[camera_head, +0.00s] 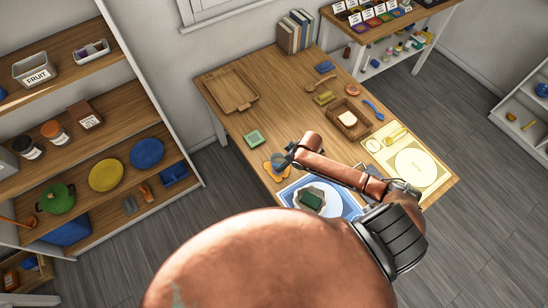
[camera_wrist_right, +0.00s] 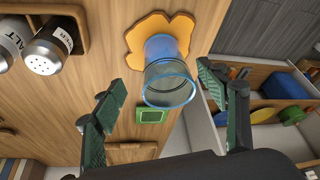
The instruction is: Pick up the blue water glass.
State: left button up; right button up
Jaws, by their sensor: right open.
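The blue water glass (camera_wrist_right: 168,82) stands on an orange flower-shaped coaster (camera_wrist_right: 150,33) on the wooden table. It is clear with a blue tint, and its open rim faces the right wrist camera. My right gripper (camera_wrist_right: 163,84) is open, with one dark green finger on each side of the glass and a visible gap to each. Nothing is held. In the head view the coaster (camera_head: 270,171) is at the table's near-left edge, with my right gripper (camera_head: 288,158) by it; the glass is small and partly hidden there. My left gripper is not in view.
A green-framed square (camera_wrist_right: 152,116) lies just beyond the glass. Salt and pepper shakers (camera_wrist_right: 45,50) sit in a wooden tray to one side. Shelves (camera_head: 120,140) stand left of the table, across a gap.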

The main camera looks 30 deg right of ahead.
aim_at(280, 164)
jog(key=shift+w+a+f, duration=0.25)
jog(key=shift+w+f, duration=0.25)
jog(key=shift+w, duration=0.15)
jog(key=x, duration=0.3)
jog(key=shift+s+a+f+p, duration=0.2)
jog(key=shift+a+f+p, duration=0.05)
jog(key=shift+p, duration=0.1)
jog(key=shift+x, duration=1.45)
jog(key=c, duration=0.8)
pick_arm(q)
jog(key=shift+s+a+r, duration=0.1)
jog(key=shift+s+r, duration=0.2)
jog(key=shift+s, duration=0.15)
pick_arm(e)
jog(key=c, duration=0.7)
